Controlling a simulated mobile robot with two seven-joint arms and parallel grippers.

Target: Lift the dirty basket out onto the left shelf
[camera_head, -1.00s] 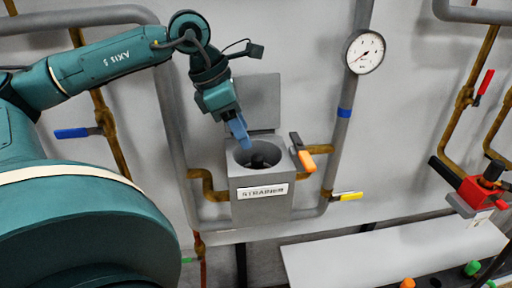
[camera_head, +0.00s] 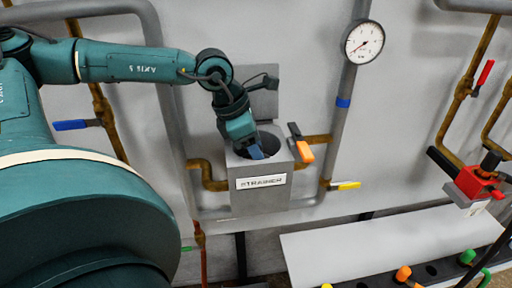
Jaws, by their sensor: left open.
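My left gripper (camera_head: 258,152) points down into the round opening of the grey box labelled STRAINER (camera_head: 262,197). Its blue fingers are at the mouth of the opening and the jaws are open. The box's lid (camera_head: 264,102) stands raised behind the opening. The dirty basket cannot be made out now, as my gripper and arm cover much of the dark opening. No left shelf can be identified for sure. My right gripper is not in view.
An orange-handled lever (camera_head: 305,152) sits at the box's right edge. Brown and grey pipes, a round gauge (camera_head: 364,41) and a yellow handle (camera_head: 345,186) are close by.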

